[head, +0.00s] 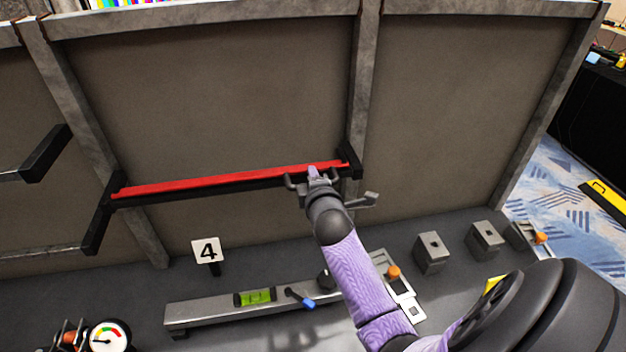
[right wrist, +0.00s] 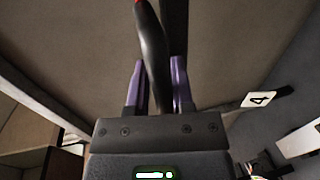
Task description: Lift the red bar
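The red bar (head: 220,180) is a long red strip on a black rail, held against the grey wall panel between two black brackets. It tilts slightly up to the right. My right gripper (head: 314,176) is at the bar's right part, beside the right bracket. In the right wrist view, the two purple fingers (right wrist: 157,88) stand apart, with a dark length between them that has a red tip at the top. Whether the fingers press on it cannot be made out. My left gripper is not in view.
A number 4 sign (head: 206,250) stands below the bar. Another black bracket (head: 46,153) is at the left.

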